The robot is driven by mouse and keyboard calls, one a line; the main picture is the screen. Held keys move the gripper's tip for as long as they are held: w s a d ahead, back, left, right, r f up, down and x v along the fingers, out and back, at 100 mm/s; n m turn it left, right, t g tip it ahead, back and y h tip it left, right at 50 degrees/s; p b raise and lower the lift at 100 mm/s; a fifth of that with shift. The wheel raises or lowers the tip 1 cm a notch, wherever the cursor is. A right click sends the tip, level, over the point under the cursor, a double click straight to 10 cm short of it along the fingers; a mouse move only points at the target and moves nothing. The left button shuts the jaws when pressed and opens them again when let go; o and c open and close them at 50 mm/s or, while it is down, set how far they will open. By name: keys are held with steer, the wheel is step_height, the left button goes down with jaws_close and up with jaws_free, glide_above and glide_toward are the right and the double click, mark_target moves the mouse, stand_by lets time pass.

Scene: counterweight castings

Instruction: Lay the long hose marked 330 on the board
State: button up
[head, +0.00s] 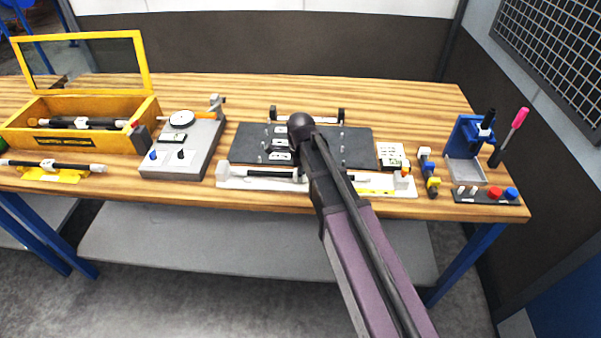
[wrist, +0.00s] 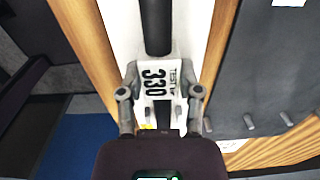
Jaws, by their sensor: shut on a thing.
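The long hose (wrist: 156,25) is dark, with a white label sleeve (wrist: 156,80) reading "TEST" and "330" in the wrist view. My gripper (wrist: 161,92) has its two fingers on either side of the labelled sleeve and is shut on it. The hose lies over a long white tray (wrist: 120,22), close above or in it; I cannot tell which. The dark grey board (wrist: 268,70) with pegs is beside it on the right. In the head view the board (head: 350,150) lies behind the white tray (head: 232,184). My arm hides the gripper and part of the board there.
A grey gauge unit (head: 185,145) stands left of the board, and a yellow open-lidded box (head: 70,138) is further left. Right of the board are a small white card (head: 391,155), a blue stand (head: 466,136) and a button strip (head: 484,196). The bench's front edge is close to the tray.

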steer(key=shift+f+b, duration=0.3)
steer(key=shift+f, duration=0.05)
steer(key=o, duration=1.2)
steer(key=shift+c, duration=0.2)
steer(key=shift+r, duration=0.2)
steer(key=shift+r+p, duration=3.4)
steer(key=shift+p, duration=0.2)
steer(key=shift+d, duration=0.1)
steer(key=s+d+n, duration=0.6)
steer(key=d+n, duration=0.3)
steer(key=s+d+n, duration=0.7)
steer(key=d+n, duration=0.2)
steer(key=d, duration=0.1)
steer(key=shift+s+d, duration=0.2)
